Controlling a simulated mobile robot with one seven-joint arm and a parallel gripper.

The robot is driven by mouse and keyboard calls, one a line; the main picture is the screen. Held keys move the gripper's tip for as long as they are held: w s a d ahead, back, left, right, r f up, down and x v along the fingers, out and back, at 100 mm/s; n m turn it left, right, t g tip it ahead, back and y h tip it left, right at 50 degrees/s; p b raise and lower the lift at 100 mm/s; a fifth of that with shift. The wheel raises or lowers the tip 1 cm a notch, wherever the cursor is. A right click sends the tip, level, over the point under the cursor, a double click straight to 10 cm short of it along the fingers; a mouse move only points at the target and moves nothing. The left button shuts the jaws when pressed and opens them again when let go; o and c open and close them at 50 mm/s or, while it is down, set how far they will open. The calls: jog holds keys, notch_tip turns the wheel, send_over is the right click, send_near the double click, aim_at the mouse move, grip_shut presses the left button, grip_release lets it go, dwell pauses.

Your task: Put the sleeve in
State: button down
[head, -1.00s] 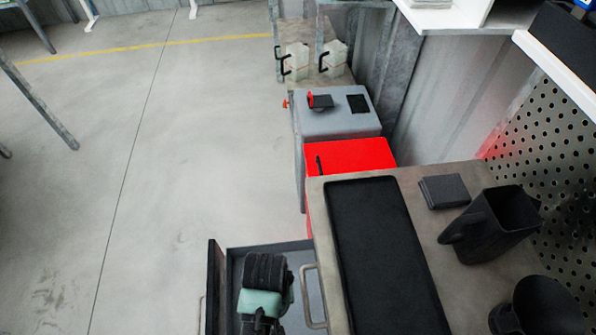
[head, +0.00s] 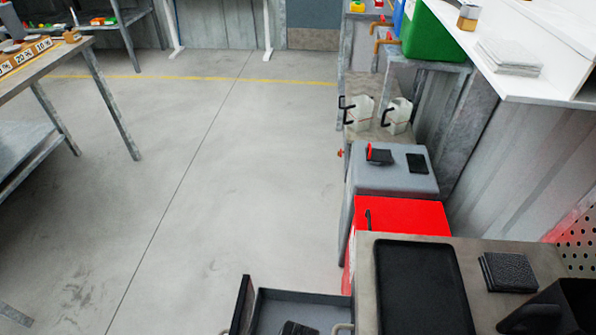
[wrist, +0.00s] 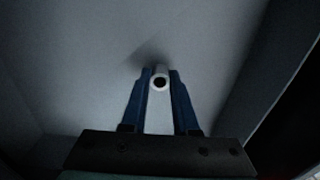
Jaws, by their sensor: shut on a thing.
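A small white sleeve (wrist: 160,71) with a dark round bore sits between the blue fingertips of my gripper (wrist: 160,78) in the wrist view. The gripper is shut on it, and the open end of the sleeve faces the camera. Behind it are the plain grey inner faces of a drawer (wrist: 75,65). In the head view the open drawer (head: 300,305) shows at the bottom edge. Only a dark bit of my arm shows inside it, so the gripper and sleeve are hidden there. No pump shows that I can make out.
A bench top (head: 365,290) with a black tray mat (head: 420,290) and a dark square pad (head: 508,272) stands right of the drawer. Beyond are a red cabinet (head: 400,217) and a grey one (head: 395,180). A table (head: 45,55) stands at the left. The floor between is clear.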

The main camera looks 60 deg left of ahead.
jog(key=shift+f, duration=0.1)
jog(key=c, duration=0.7)
grip_release()
notch_tip(320, 180, up, 12)
jog(key=p, duration=0.3)
